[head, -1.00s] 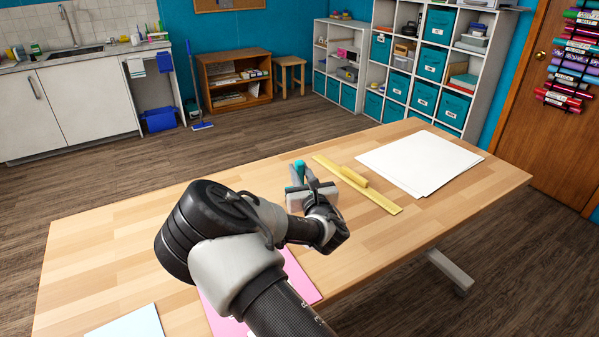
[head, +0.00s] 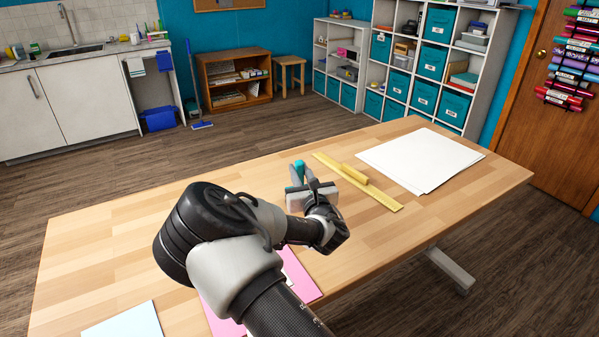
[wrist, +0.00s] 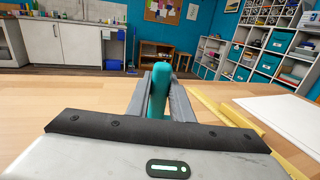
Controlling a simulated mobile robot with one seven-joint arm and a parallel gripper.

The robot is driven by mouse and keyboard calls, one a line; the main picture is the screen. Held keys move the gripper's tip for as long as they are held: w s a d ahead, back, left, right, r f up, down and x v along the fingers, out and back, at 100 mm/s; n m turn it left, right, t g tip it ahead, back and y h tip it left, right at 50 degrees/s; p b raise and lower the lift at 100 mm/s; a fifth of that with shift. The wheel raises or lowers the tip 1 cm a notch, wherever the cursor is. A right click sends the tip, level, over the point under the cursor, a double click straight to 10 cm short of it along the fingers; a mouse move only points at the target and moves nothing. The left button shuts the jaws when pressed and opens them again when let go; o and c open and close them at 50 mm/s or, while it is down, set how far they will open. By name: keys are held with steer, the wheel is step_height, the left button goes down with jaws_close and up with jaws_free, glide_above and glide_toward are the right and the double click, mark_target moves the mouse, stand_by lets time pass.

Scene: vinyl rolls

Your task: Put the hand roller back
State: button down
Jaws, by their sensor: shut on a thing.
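The hand roller shows as a teal rounded piece (wrist: 159,92) upright between the two fingers in the wrist view. In the head view its teal top (head: 299,166) shows just beyond my gripper (head: 301,180). My gripper, also in the wrist view (wrist: 161,95), is shut on it above the wooden table (head: 120,230). The lower part of the roller is hidden behind my gripper, so I cannot tell whether it touches the table.
A yellow ruler-like strip with a raised handle (head: 380,194) lies right of my gripper. White sheets (head: 420,161) lie at the back right. Pink sheets (head: 300,277) are partly under my arm, and a pale blue sheet (head: 125,322) is at the front left. The left tabletop is clear.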

steer(key=shift+f+b, duration=0.2)
steer(key=shift+b, duration=0.15)
stand_by(0.3)
steer(key=shift+c, duration=1.4)
jaws_free()
steer(key=v, duration=0.9)
steer(key=shift+d, duration=0.1)
stand_by(0.3)
